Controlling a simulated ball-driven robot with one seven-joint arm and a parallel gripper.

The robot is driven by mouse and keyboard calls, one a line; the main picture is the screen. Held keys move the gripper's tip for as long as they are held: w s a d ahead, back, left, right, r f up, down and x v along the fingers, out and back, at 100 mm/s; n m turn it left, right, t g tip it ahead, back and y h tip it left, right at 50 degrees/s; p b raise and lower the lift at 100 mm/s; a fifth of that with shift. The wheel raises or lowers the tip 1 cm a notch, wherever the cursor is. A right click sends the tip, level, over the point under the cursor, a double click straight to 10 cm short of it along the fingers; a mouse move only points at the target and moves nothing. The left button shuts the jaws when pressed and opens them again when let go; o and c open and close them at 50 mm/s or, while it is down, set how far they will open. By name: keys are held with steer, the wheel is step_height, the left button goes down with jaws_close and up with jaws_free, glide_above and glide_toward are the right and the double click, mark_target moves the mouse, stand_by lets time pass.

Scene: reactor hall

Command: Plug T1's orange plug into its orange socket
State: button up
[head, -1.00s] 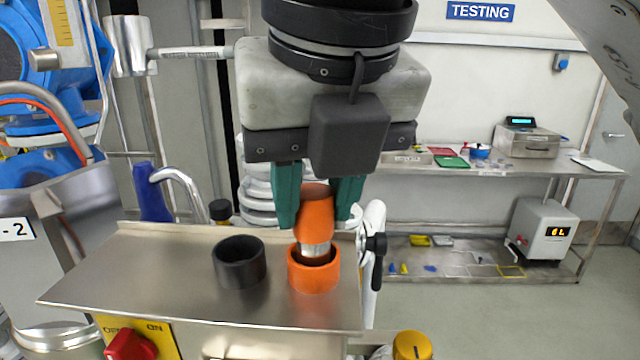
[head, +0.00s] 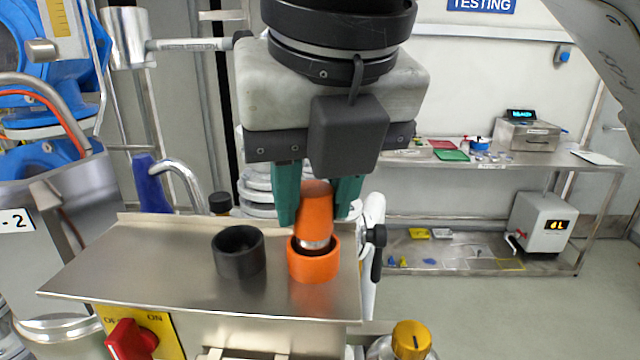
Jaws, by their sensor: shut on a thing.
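My gripper (head: 317,205) is shut on the orange plug (head: 315,212), with one teal finger on each side of it. The plug leans slightly, and its silver lower end is at the mouth of the orange socket (head: 314,267). Part of the silver end is below the socket's rim, and some of the dark opening shows beside it. How deep the plug sits inside is hidden by the rim. The orange socket stands upright on the steel top (head: 160,265), at its right end.
A black socket (head: 239,253) stands just left of the orange one. A red switch on a yellow plate (head: 140,338) is on the front below. A black-handled lever (head: 376,250) is close on the right. A steel bench (head: 500,172) stands further back.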

steer(key=shift+f, duration=0.5)
stand_by(0.3)
steer(key=o, duration=1.1)
steer(key=shift+o, duration=0.2)
steer(key=shift+r, duration=0.1)
steer(key=b+v, duration=0.1)
steer(key=v, duration=0.9)
steer(key=shift+s+r, duration=0.15)
steer(key=shift+r, duration=0.1)
steer(key=shift+d, duration=0.1)
